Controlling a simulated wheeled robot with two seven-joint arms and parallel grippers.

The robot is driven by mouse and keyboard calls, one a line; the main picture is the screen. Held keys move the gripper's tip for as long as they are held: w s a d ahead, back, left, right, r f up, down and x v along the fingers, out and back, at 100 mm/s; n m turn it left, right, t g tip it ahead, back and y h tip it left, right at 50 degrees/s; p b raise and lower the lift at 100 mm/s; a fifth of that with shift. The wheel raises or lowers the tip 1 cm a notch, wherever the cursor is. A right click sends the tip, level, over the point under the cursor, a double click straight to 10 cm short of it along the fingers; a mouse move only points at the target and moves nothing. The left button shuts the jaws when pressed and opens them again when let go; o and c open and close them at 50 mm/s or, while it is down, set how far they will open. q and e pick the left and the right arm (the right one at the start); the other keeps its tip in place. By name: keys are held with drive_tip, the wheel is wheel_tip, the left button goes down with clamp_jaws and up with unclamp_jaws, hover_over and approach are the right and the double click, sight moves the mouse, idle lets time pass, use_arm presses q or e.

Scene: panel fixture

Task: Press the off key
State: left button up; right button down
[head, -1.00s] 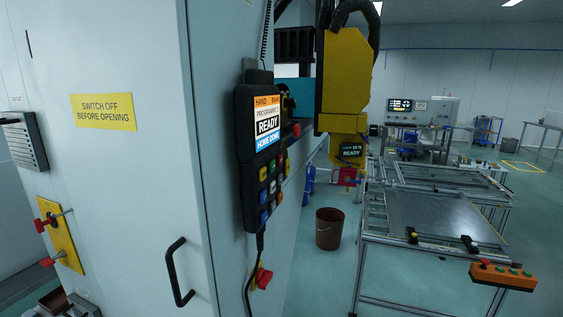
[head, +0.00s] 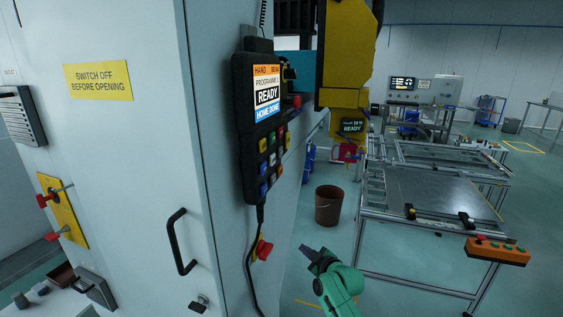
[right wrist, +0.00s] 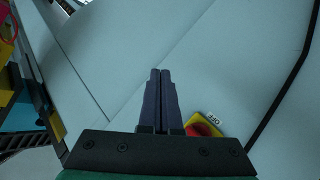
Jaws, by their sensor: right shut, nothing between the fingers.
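A black hand-held pendant (head: 258,125) hangs on the side of the grey cabinet, its screen reading READY. Several coloured keys (head: 271,160) sit below the screen; their labels are too small to read. Below it, a red knob on a yellow plate (head: 262,249) is on the same cabinet side. In the right wrist view a red knob on a yellow plate (right wrist: 205,126) carries an OFF label, partly hidden behind the gripper body. My right gripper (head: 306,250) is shut and empty, low and to the right of the pendant. Its closed fingers show in the wrist view (right wrist: 160,75). My left gripper is not in view.
A black cable (head: 250,270) runs down from the pendant. A black door handle (head: 178,242) juts from the cabinet front. A yellow machine head (head: 346,60) stands behind the pendant. A brown bucket (head: 328,206) and a metal-framed table (head: 440,200) are to the right.

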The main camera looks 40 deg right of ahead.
sight(281, 132)
wheel_tip(281, 132, up, 21)
drive_tip(key=d+n+t, duration=0.2)
drive_tip(key=n+t, duration=0.1)
drive_tip(key=t, duration=0.2)
drive_tip(key=s+r+n+t, duration=0.2)
drive_tip(key=s+r, duration=0.1)
drive_tip(key=r, duration=0.6)
drive_tip(key=s+a+r+n+t, duration=0.1)
drive_tip(key=s+r+n+t, duration=0.1)
drive_tip(key=r, duration=0.7)
drive_tip(key=shift+s+a+n+b, duration=0.3)
drive_tip(key=shift+s+b, duration=0.15)
drive_tip(key=shift+s, duration=0.2)
drive_tip(key=shift+r, duration=0.1)
drive_tip(key=w+a+p, duration=0.5)
drive_tip(key=w, duration=0.2)
drive_tip(key=shift+w, duration=0.2)
